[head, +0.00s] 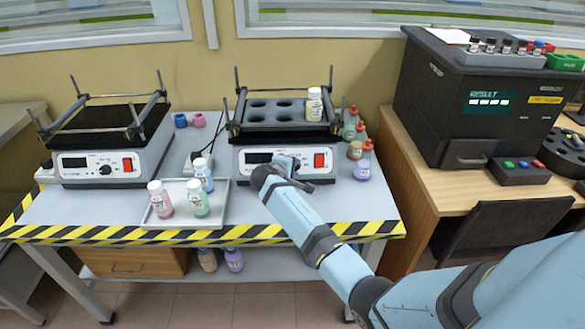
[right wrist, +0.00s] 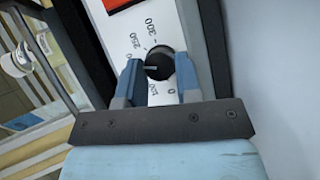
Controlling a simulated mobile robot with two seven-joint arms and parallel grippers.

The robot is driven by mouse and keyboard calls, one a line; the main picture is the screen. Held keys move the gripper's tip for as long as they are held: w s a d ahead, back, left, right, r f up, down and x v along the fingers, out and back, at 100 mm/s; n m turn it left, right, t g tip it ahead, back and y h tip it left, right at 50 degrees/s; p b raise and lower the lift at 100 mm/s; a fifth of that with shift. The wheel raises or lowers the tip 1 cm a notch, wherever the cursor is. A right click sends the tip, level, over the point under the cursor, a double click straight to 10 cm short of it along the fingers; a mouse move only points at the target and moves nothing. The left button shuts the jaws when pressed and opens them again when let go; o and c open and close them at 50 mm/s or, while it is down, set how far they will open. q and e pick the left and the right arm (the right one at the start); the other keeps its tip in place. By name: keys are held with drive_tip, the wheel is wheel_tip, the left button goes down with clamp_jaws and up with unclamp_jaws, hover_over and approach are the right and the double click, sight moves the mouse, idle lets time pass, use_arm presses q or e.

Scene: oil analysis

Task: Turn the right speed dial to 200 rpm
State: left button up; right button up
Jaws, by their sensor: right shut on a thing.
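The right shaker (head: 240,162) stands on the table, with a dark display (head: 258,157) and a red switch (head: 319,160) on its front. Its black speed dial (right wrist: 160,63) shows in the right wrist view between the two blue fingers of my right gripper (right wrist: 158,66). The gripper is shut on the dial. The dial's pale pointer line faces left in that view, toward the left finger, which hides part of the printed scale. The marks 250 and 300 are readable. In the head view my right gripper (head: 285,163) covers the dial. My left gripper is not in view.
A second shaker (head: 105,165) stands at the left. A white tray (head: 160,222) with several bottles lies between them. A vial (head: 314,104) sits in the shaker's rack. A black analyser (head: 470,100) is at the right.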

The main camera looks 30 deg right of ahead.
drive_tip(key=o, duration=0.9)
drive_tip(key=p+v, duration=0.1)
drive_tip(key=v, duration=1.2)
drive_tip(key=shift+s+a+r, duration=0.1)
drive_tip(key=shift+s+a, duration=0.1)
drive_tip(key=shift+a, duration=0.1)
